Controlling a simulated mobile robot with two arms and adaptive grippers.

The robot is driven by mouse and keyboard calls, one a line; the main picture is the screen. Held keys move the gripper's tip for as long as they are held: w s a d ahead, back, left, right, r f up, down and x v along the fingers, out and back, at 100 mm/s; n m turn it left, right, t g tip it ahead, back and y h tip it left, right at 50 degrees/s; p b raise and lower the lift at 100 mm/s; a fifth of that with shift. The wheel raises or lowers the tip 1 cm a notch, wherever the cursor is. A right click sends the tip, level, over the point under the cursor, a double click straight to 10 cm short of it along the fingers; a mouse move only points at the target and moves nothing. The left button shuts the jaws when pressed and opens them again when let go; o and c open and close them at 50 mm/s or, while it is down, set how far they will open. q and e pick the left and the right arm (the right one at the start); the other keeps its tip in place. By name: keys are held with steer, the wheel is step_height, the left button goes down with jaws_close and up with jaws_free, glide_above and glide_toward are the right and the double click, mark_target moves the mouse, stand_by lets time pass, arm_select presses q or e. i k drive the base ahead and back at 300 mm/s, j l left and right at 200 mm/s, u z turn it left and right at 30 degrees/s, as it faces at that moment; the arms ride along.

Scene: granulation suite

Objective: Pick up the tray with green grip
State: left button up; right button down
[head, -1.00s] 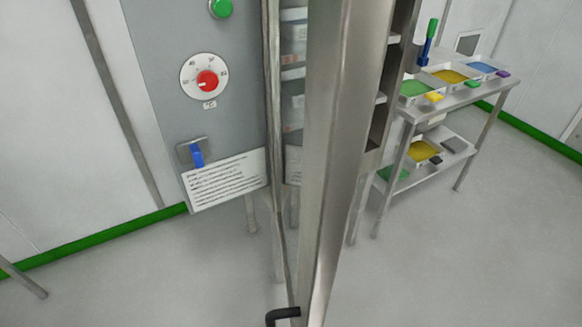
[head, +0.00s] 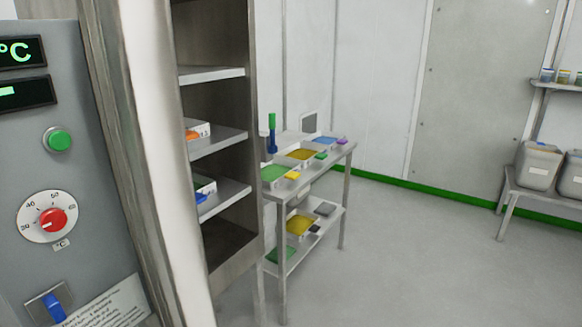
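Several trays stand on a steel table ahead, right of the open cabinet. On its top, a tray with yellow contents (head: 300,154) has a green block (head: 321,155) at its front right, which looks like a green grip. Left of it is a tray with green contents (head: 275,173) and a yellow block (head: 292,175). Behind right is a tray with blue contents (head: 326,140) and a purple block (head: 342,141). On the lower shelf are a yellow tray (head: 298,225) with a dark block and a green tray (head: 280,256). Neither gripper is in view.
A steel cabinet with shelves (head: 220,142) stands close at left, holding items with orange and blue parts. Its control panel with a red knob (head: 52,219) is at far left. A blue-green scoop-like tool (head: 271,133) stands by the table's trays. Floor at right is clear; grey containers (head: 539,166) stand beyond.

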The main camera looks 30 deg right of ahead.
mark_target(306, 154)
steer(key=l, duration=0.75)
steer(key=i+l+u, duration=0.1)
steer(key=l, duration=0.3)
steer(key=i+l, duration=0.2)
steer(key=l, duration=0.25)
steer(key=i+l+u, duration=0.15)
steer(key=l, duration=0.3)
steer(key=i+l, duration=0.1)
steer(key=l, duration=0.3)
steer(key=i+l+u, duration=0.15)
steer(key=l, duration=0.3)
steer(key=i+l+u, duration=0.1)
steer(key=l, duration=0.4)
